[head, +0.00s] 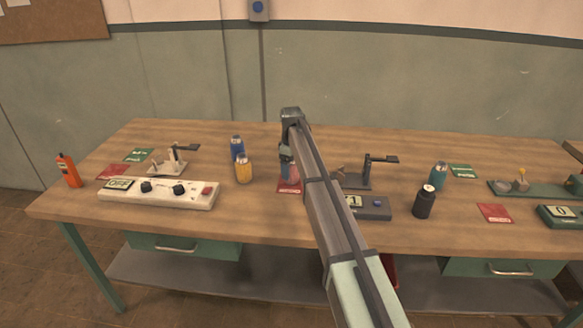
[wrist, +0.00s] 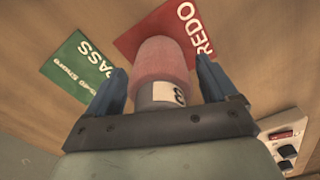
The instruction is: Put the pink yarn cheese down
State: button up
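The pink yarn cheese (wrist: 165,62) is a pink cylinder on a grey core with a white label, seen between the two blue fingers of my gripper (wrist: 162,82). In the head view my gripper (head: 287,165) points down over the bench, just above the red card (head: 288,187). My arm hides part of that area, and I cannot tell whether the cheese touches the bench.
A green PASS card (wrist: 82,66) lies beside the red one. On the wooden bench (head: 110,215), yellow (head: 243,170) and blue (head: 237,147) cylinders stand left of my gripper, near a white control box (head: 158,195). A grey box (head: 372,208) and black cylinder (head: 425,203) stand right.

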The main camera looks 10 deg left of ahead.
notch_tip(320, 180, up, 12)
jog(key=shift+r, duration=0.15)
dwell(0.7)
